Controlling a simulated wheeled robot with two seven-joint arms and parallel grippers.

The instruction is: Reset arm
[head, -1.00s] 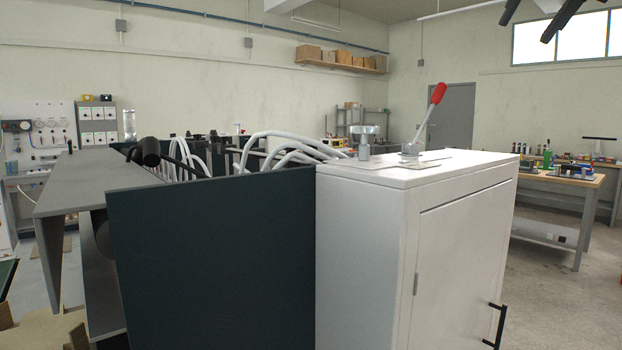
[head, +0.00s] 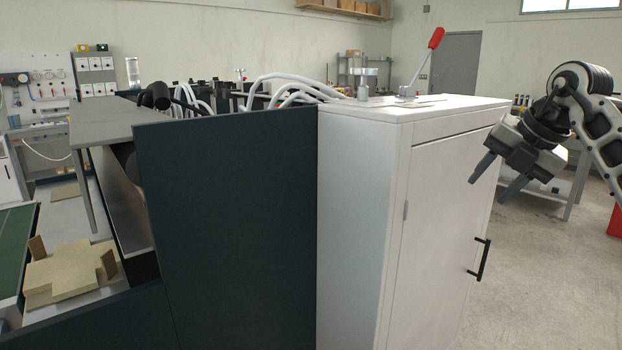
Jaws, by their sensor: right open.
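My right gripper (head: 497,178) is at the right in the head view, its two dark fingers apart and pointing down and left. Nothing is between the fingers. It appears in front of and to the right of the white cabinet (head: 352,220), level with the upper part of its door. A lever with a red knob (head: 436,38) stands tilted to the right on the cabinet top. My left gripper is not in view.
A dark panel (head: 240,230) adjoins the cabinet's left side. The cabinet door has a black handle (head: 480,260). Cardboard pieces (head: 72,272) lie at the lower left beside a green surface (head: 14,250). Bare floor (head: 560,290) is clear at the right.

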